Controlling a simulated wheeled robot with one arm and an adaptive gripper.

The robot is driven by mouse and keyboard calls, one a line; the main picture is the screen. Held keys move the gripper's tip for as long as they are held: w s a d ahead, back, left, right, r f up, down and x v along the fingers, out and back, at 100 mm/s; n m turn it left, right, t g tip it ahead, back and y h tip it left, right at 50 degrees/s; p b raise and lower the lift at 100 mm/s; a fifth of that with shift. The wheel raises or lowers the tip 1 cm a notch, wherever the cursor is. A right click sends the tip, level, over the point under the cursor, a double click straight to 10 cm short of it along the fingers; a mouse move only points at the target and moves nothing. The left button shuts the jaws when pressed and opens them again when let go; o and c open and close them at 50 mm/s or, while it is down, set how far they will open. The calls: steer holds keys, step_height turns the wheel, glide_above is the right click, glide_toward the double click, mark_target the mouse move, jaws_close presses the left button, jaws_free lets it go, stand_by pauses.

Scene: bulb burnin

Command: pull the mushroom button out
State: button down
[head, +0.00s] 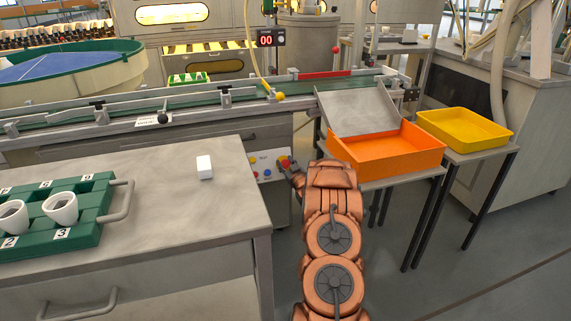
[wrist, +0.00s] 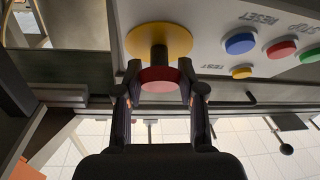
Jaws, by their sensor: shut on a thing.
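The red mushroom button (wrist: 160,80) sits on a short dark stem in front of a round yellow plate (wrist: 158,38) in the wrist view. My gripper (wrist: 160,84) is shut on the button's head, with one finger at each side of it. A gap with the stem showing lies between the red head and the yellow plate. In the head view the button (head: 285,161) shows small on the control panel, and my gripper (head: 294,174) reaches it from the right, partly hidden by my wrist.
The panel also carries a blue button (wrist: 240,44), a red button (wrist: 281,46), a green button (wrist: 311,55) and a small yellow button (wrist: 241,72). A grey workbench (head: 150,180) stands left of my arm, an orange bin (head: 400,160) to its right.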

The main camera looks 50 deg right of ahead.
steer(key=c, duration=0.7)
jaws_free()
steer(key=shift+o, duration=0.2)
steer(key=shift+s, duration=0.2)
steer(key=v, duration=1.1)
steer(key=shift+s+a, duration=0.25)
steer(key=shift+s, duration=0.1)
steer(key=shift+r, duration=0.1)
